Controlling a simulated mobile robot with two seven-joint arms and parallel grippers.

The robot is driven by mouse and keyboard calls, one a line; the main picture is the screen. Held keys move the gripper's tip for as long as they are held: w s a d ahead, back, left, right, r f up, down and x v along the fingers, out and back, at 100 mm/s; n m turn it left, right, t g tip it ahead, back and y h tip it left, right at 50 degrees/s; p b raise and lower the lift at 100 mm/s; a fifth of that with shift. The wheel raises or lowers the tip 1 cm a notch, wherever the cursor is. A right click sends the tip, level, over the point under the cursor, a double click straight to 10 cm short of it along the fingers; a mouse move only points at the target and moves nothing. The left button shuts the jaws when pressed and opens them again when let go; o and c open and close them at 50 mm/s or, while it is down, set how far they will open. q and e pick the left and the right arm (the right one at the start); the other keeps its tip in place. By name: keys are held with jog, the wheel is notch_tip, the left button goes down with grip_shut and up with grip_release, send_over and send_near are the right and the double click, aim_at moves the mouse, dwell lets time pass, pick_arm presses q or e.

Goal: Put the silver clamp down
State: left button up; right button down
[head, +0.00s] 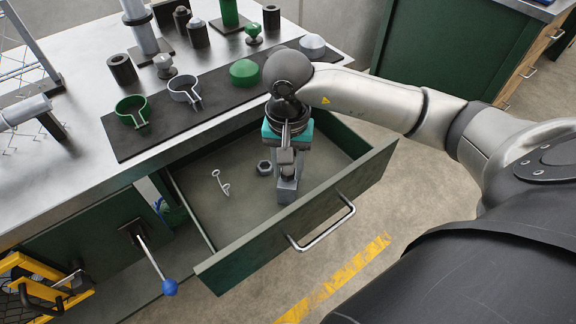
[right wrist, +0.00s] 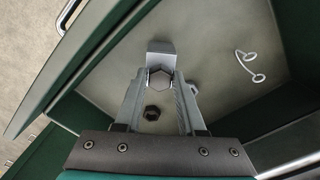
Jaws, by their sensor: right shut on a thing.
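A silver ring clamp with a short handle (head: 184,90) lies on the dark mat on the bench, apart from my gripper. My right gripper (head: 287,172) points down inside the open drawer. It is shut on a grey metal piece (head: 286,190), which also shows between the fingertips in the right wrist view (right wrist: 161,50). The fingers hide part of this piece, and I cannot tell whether it touches the drawer floor. My left gripper is not in view.
The green drawer (head: 295,232) holds a hex nut (head: 264,167) and a white double-ended hook (head: 221,183). On the mat (head: 160,142) are a green ring clamp (head: 133,111) and a green dome (head: 244,72). The drawer's left floor is mostly clear.

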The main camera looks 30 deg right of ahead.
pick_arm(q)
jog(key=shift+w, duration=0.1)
pick_arm(e)
jog(key=shift+f, duration=0.1)
jog(key=c, duration=1)
grip_release()
jog(key=o, duration=0.5)
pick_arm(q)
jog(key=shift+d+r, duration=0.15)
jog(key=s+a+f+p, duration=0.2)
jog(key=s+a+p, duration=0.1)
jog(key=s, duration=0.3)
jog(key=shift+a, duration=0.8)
pick_arm(e)
notch_tip(320, 180, up, 12)
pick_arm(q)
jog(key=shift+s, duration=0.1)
